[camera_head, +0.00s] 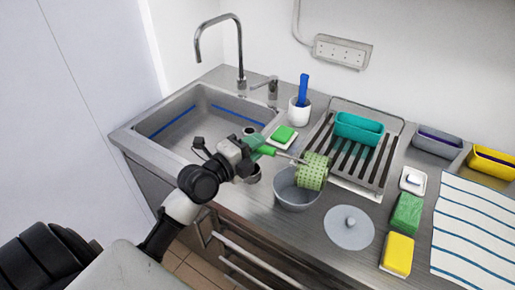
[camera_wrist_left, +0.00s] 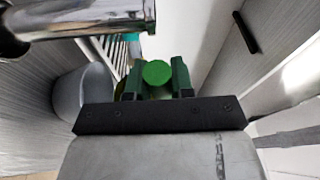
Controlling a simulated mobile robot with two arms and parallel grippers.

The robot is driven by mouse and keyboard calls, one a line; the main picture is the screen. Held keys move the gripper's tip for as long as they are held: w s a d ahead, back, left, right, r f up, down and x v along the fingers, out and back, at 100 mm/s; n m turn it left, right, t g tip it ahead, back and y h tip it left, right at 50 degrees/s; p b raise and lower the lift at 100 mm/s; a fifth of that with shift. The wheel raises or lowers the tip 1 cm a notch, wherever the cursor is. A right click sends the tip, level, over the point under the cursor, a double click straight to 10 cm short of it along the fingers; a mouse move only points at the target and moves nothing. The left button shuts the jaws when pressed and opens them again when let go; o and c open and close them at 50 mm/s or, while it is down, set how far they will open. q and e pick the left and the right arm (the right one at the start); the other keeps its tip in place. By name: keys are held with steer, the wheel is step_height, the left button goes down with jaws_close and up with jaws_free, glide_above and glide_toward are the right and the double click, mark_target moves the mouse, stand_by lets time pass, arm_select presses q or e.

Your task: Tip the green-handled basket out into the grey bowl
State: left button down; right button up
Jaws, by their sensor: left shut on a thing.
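My left gripper (camera_head: 252,150) is shut on the green handle (camera_head: 267,151) of a basket. The green handle end also shows between the fingers in the left wrist view (camera_wrist_left: 157,73). The basket (camera_head: 314,171) is a green, perforated cup, tilted on its side over the right part of the grey bowl (camera_head: 290,197). What is inside the basket cannot be seen. The bowl stands on the steel counter, and its visible inside looks empty. The bowl also shows at the left in the left wrist view (camera_wrist_left: 82,93). My right gripper is not in view.
A sink (camera_head: 185,125) with a tall tap lies behind the arm at left. A drying rack (camera_head: 350,150) holds a teal bin (camera_head: 358,128). A round grey lid (camera_head: 348,228), a green sponge (camera_head: 407,213) and a yellow sponge (camera_head: 397,254) lie right of the bowl, beside a striped towel (camera_head: 475,230).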

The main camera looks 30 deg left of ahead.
arm_select(q)
steer(key=shift+s+a+f+n+t+b, duration=0.1)
steer(key=shift+a+f+n+t+b, duration=0.2)
steer(key=shift+f+n+b, duration=0.6)
steer(key=shift+a+f+n+t+b, duration=0.25)
steer(key=shift+f+n+b, duration=0.15)
steer(key=shift+b, duration=0.85)
steer(key=shift+a+f, duration=0.1)
